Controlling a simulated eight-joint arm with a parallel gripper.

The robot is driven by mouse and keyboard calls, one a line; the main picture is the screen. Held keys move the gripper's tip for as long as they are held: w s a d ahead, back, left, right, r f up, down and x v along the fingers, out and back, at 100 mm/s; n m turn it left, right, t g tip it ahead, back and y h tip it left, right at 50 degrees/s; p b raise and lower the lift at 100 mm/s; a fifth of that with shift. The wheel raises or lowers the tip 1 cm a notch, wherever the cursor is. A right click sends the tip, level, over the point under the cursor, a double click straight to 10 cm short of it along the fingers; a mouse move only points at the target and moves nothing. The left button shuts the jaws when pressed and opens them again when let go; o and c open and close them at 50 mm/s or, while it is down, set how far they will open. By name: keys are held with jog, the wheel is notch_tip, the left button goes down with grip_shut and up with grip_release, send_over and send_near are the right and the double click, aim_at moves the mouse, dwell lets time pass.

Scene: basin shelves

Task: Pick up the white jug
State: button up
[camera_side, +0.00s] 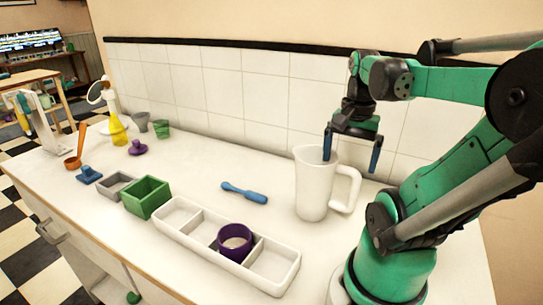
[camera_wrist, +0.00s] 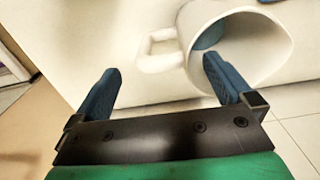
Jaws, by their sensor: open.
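The white jug (camera_side: 312,190) stands upright on the counter in the side view, its handle on the right. My gripper (camera_side: 350,165) is open and points down over the jug's handle side. Its left finger is at the jug's mouth, apparently inside the rim; its right finger is beyond the handle. In the wrist view, the jug (camera_wrist: 268,45) is at the upper right, with its handle (camera_wrist: 146,50) ahead of and between the fingers of my gripper (camera_wrist: 160,68). The right finger overlaps the jug's mouth. Whether either finger touches the jug cannot be told.
A blue spatula-like tool (camera_side: 245,193) lies left of the jug. A white divided tray (camera_side: 172,218) holds a purple cup (camera_side: 235,240) in front. A green box (camera_side: 146,198) and grey box (camera_side: 116,187) stand further left. The tiled wall (camera_side: 230,85) is behind.

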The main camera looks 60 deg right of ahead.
aim_at(350, 168)
jog(key=shift+s+d+f, duration=0.1)
jog(key=shift+d+f, duration=0.05)
jog(key=shift+f, duration=1.1)
jog(key=shift+s+d+f, duration=0.1)
jog(key=shift+f, duration=1.15)
grip_shut()
jog(key=shift+r, duration=0.2)
notch_tip(350, 168, up, 20)
jog(key=shift+f, duration=0.15)
